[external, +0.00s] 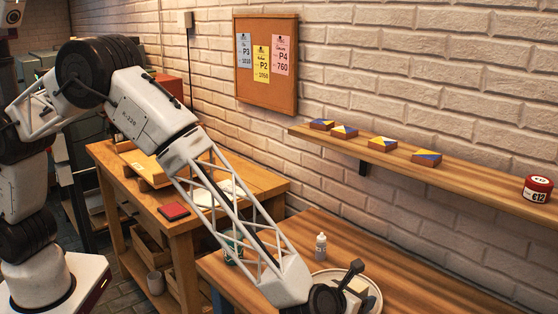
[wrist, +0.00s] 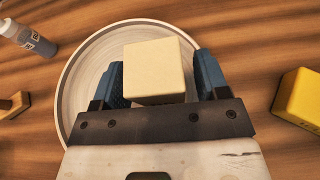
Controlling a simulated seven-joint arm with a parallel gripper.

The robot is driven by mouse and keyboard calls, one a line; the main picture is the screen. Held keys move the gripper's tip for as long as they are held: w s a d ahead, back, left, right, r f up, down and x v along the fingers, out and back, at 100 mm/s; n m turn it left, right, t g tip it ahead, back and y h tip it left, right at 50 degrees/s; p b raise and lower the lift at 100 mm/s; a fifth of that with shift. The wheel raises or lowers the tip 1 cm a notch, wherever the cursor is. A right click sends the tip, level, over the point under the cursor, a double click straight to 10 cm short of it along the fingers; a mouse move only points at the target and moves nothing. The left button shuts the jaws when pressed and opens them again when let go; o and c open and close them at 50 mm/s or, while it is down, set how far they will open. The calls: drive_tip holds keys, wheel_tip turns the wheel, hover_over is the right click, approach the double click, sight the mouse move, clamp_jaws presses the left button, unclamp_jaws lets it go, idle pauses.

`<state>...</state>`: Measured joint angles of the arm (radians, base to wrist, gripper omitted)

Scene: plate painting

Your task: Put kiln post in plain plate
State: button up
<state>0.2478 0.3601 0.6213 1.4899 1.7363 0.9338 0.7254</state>
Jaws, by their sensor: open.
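The kiln post seems to be the pale cream block (wrist: 153,68), which shows in the wrist view over the middle of the plain plate (wrist: 82,85). Whether it rests on the plate or is a little above it is hard to tell. My gripper (wrist: 158,80) is open, with one blue finger on each side of the block. The external view shows my gripper (external: 345,285) over the plate (external: 376,298) near the bottom edge, with part of the pale block (external: 358,287) beside it. My arm hides much of the plate there.
A small bottle (external: 321,246) stands behind the plate; in the wrist view the bottle (wrist: 25,38) is at upper left. A yellow block (wrist: 300,98) lies to the right of the plate, and a wooden piece (wrist: 14,107) to the left. A shelf (external: 470,180) runs along the wall.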

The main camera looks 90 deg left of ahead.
drive_tip(key=shift+r, duration=0.15)
drive_tip(key=shift+s+d, duration=0.1)
drive_tip(key=v, duration=1.1)
drive_tip(key=shift+s+d, duration=0.25)
drive_tip(key=shift+s, duration=0.05)
drive_tip(key=shift+r, duration=0.1)
drive_tip(key=s+a+r+n+g+h, duration=0.1)
drive_tip(key=s+a+r+n+g, duration=0.2)
drive_tip(key=s+a+r+n, duration=0.7)
drive_tip(key=s+a+r+n+g+h, duration=0.1)
drive_tip(key=s+a+r+n+g, duration=0.25)
drive_tip(key=s+a+r, duration=0.75)
drive_tip(key=s+d+r+n+h, duration=0.1)
drive_tip(key=s+n, duration=0.5)
drive_tip(key=s, duration=1.2)
drive_tip(key=s+d+r+n+h, duration=0.1)
drive_tip(key=s+d+n+h, duration=0.2)
drive_tip(key=s, duration=1.5)
drive_tip(key=n+h, duration=0.3)
drive_tip(key=n, duration=0.1)
drive_tip(key=shift+h, duration=0.3)
